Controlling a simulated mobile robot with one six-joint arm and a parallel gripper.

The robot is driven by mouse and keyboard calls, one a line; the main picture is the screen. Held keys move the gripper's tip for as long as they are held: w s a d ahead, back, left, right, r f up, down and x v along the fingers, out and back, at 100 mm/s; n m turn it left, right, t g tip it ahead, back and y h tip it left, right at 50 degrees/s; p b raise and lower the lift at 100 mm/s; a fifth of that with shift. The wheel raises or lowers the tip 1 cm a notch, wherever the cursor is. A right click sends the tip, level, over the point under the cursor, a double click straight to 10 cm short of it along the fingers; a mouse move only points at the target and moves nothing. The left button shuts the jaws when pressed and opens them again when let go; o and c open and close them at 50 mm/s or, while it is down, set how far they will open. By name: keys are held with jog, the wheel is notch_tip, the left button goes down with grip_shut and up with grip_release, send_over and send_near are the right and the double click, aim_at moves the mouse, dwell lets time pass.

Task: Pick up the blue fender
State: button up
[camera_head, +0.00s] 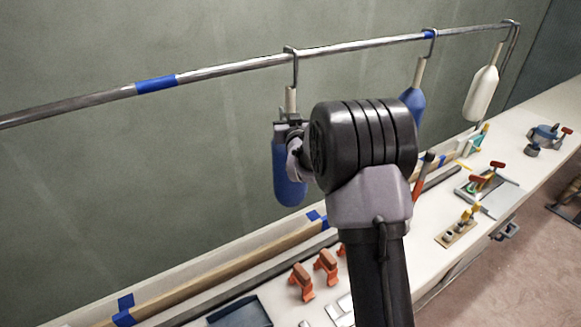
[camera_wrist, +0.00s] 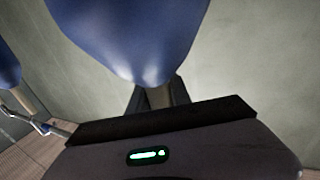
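A blue fender (camera_head: 289,183) with a cream neck hangs from a hook on the metal rail, left of my arm. My gripper (camera_head: 290,125) is at its neck, just above the blue body. In the wrist view, the blue body (camera_wrist: 135,35) fills the top, and its neck (camera_wrist: 158,98) sits between my two dark fingers (camera_wrist: 159,95). The fingers look shut on the neck, with no clear gap. A second blue fender (camera_head: 413,100) hangs further right, partly hidden by my arm. A blue fender (camera_wrist: 6,65) also shows at the left of the wrist view.
The rail (camera_head: 220,69) has blue tape bands. A white fender (camera_head: 482,93) hangs at its right end. The bench (camera_head: 510,140) below holds orange clamps (camera_head: 302,281), wooden strips and several small tools. The wall stands close behind the rail.

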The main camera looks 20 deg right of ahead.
grip_shut()
dwell(1.1)
